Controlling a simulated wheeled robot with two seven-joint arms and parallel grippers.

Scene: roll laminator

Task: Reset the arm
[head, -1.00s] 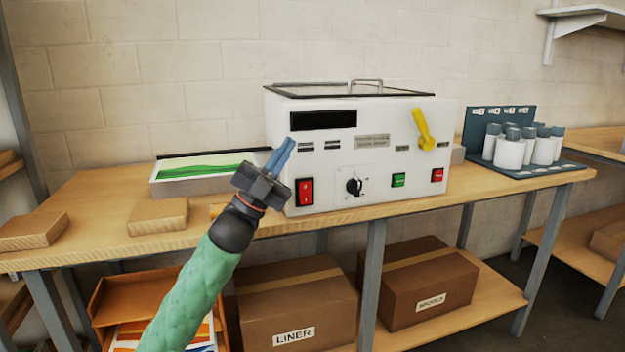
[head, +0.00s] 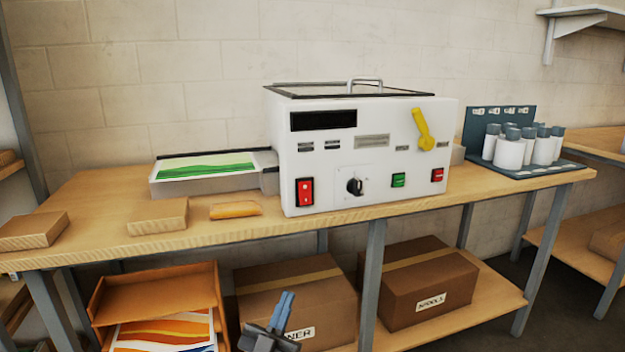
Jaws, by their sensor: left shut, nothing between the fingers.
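My left gripper (head: 284,312) shows at the bottom of the head view, low in front of the LINER box. Its blue fingers are shut together with nothing between them, pointing up. Most of my left arm is out of the picture below. The white laminator (head: 355,160) stands on the wooden bench, well above and apart from the gripper. Its front has a red rocker switch (head: 305,191), a black knob (head: 355,186), a green button (head: 398,180), a red button (head: 437,175) and a yellow lever (head: 423,130). My right gripper is not in view.
The bench (head: 340,217) runs across the view. A tray with a green sheet (head: 205,170), wooden blocks (head: 158,215) and a tan bar (head: 235,210) lie left of the laminator. Cartons (head: 420,285) and an orange tray (head: 155,290) are below.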

